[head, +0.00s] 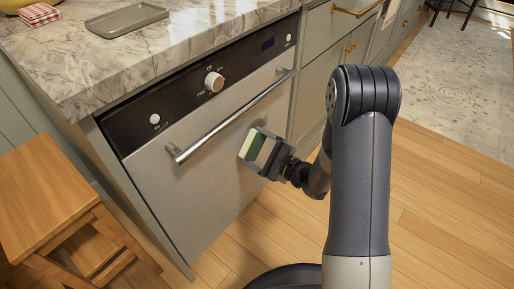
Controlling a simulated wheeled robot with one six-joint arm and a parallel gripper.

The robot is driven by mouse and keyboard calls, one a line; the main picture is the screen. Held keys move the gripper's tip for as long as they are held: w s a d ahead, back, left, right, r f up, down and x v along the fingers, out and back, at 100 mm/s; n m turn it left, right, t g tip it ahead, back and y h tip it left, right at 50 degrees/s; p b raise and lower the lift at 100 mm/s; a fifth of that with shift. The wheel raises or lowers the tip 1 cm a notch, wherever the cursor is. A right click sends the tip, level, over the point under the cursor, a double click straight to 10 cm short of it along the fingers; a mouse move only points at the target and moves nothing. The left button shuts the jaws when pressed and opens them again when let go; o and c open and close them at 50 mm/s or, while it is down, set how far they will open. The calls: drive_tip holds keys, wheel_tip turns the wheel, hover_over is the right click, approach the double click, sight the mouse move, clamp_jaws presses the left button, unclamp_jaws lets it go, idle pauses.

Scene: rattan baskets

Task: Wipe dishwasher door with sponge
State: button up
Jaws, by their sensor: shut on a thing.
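The dishwasher door (190,205) is a flat silver-grey front panel under a black control strip, with a long metal bar handle (232,115) across its upper part. My gripper (257,153) is shut on a sponge (250,146) with a green and pale side. The sponge is in front of the door's right half, below the right part of the handle. I cannot tell whether it touches the door. The gripper partly hides the sponge.
A marble counter (190,35) overhangs the dishwasher and bears a grey tray (127,19) and a red checked cloth (40,14). A wooden stool (45,190) stands at the left. Drawers (325,75) continue to the right. The wooden floor (440,215) at right is clear.

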sight(264, 140)
drive_tip(key=shift+x, duration=1)
drive_tip(key=shift+d+b, duration=0.1)
drive_tip(key=shift+b, duration=0.2)
drive_tip(key=shift+w+d+b, duration=0.4)
drive_tip(key=shift+w+d, duration=0.85)
drive_tip(key=shift+w, duration=0.25)
drive_tip(key=shift+w+d+b, duration=0.25)
drive_tip(key=shift+w+d, duration=0.3)
drive_tip(key=shift+w, duration=0.3)
drive_tip(key=shift+w+d+b, duration=0.25)
drive_tip(key=shift+w+d, duration=0.35)
drive_tip(key=shift+w, duration=0.25)
drive_tip(key=shift+w+d+b, duration=0.55)
drive_tip(key=shift+w+d, duration=0.7)
drive_tip(key=shift+w, duration=0.25)
drive_tip(key=shift+a, duration=0.15)
